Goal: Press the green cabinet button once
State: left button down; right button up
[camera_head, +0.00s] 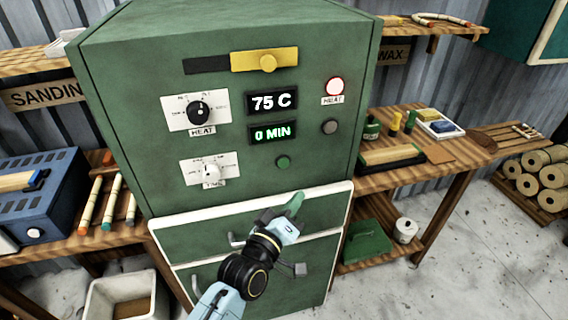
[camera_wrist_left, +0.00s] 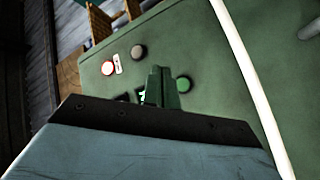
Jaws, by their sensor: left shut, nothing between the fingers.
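The green cabinet (camera_head: 235,110) stands in the middle of the head view. Its green button (camera_head: 283,162) is on the front panel below the display that reads 0 MIN. The green button also shows in the left wrist view (camera_wrist_left: 184,84), just right of my fingertips. My left gripper (camera_head: 297,198) is shut and empty, with green fingers pointing up toward the panel. In the head view its tips are below and slightly right of the button, with a visible gap in the picture. My left gripper shows in the wrist view too (camera_wrist_left: 158,72). My right gripper is not in view.
A black HEAT knob (camera_head: 199,112), a white TIME knob (camera_head: 211,171), a grey button (camera_head: 329,127) and a lit red-rimmed HEAT light (camera_head: 335,86) share the panel. Wooden benches (camera_head: 440,172) flank the cabinet.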

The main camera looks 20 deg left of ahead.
pick_arm(q)
jog(key=b, duration=0.3)
send_near(289, 162)
jog(key=w+d, duration=0.3)
jog(key=w, duration=0.1)
jog(key=shift+w+a+r+b, duration=0.2)
jog(key=shift+w+a+b, duration=0.1)
jog(key=shift+w, duration=0.05)
jog(key=shift+w, duration=0.15)
dwell(1.4)
jog(key=shift+w+a, duration=0.2)
jog(key=shift+w, duration=0.05)
jog(key=shift+w+a, duration=0.25)
jog(key=shift+w, duration=0.05)
dwell(0.7)
jog(key=shift+s+d, duration=0.1)
dwell(0.4)
jog(key=shift+s+d+p, duration=0.35)
jog(key=shift+s+p, duration=0.25)
